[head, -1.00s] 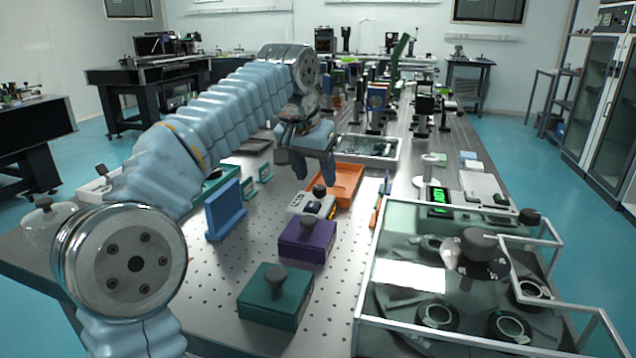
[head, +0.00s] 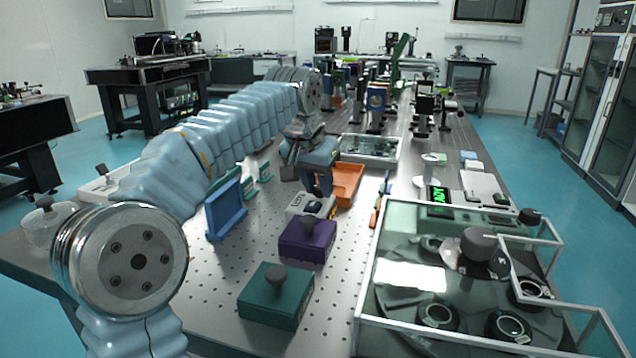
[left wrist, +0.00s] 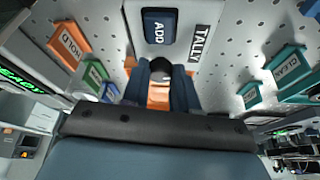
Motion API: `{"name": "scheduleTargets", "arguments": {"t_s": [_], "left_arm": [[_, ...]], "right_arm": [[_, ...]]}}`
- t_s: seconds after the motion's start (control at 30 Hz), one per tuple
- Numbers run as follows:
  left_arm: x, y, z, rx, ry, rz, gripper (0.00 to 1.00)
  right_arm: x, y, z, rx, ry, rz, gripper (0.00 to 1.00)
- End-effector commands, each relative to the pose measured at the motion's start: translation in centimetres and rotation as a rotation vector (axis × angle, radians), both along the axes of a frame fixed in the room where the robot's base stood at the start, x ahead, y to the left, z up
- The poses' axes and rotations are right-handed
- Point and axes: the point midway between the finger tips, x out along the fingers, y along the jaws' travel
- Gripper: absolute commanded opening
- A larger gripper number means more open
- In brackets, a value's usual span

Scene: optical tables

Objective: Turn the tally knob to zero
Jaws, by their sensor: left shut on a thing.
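The tally (head: 297,208) is a small light-coloured box on the perforated table, just behind the purple box. In the left wrist view its pale top (left wrist: 206,18) carries the word TALLY and a dark blue ADD key (left wrist: 158,30). Its dark round knob (left wrist: 160,67) shows between my fingertips. My left gripper (head: 323,188) points down over the tally, and it also shows in the left wrist view (left wrist: 160,82). It is shut on the knob, with one blue finger on each side. The knob's pointer and any scale are hidden. My right gripper is in neither view.
A purple box (head: 306,241) and a green box (head: 274,297), both knobbed, stand in front. A blue upright plate (head: 226,210) is to the left. An orange tray (head: 349,180) lies close behind right. A glass-walled case (head: 372,268) fills the front right.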

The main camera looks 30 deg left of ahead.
Motion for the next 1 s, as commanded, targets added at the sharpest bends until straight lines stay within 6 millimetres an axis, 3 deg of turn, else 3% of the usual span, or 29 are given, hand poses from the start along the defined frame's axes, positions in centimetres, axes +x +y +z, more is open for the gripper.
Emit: {"name": "scheduleTargets", "arguments": {"t_s": [0.43,1.0], "left_arm": [[0.01,0.23,0.05,-0.001,-0.001,-0.134,0.0],[0.21,0.59,0.07,0.0,-0.002,-0.651,0.0]], "right_arm": [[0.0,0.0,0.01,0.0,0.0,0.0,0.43],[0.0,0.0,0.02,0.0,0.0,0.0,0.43]]}}
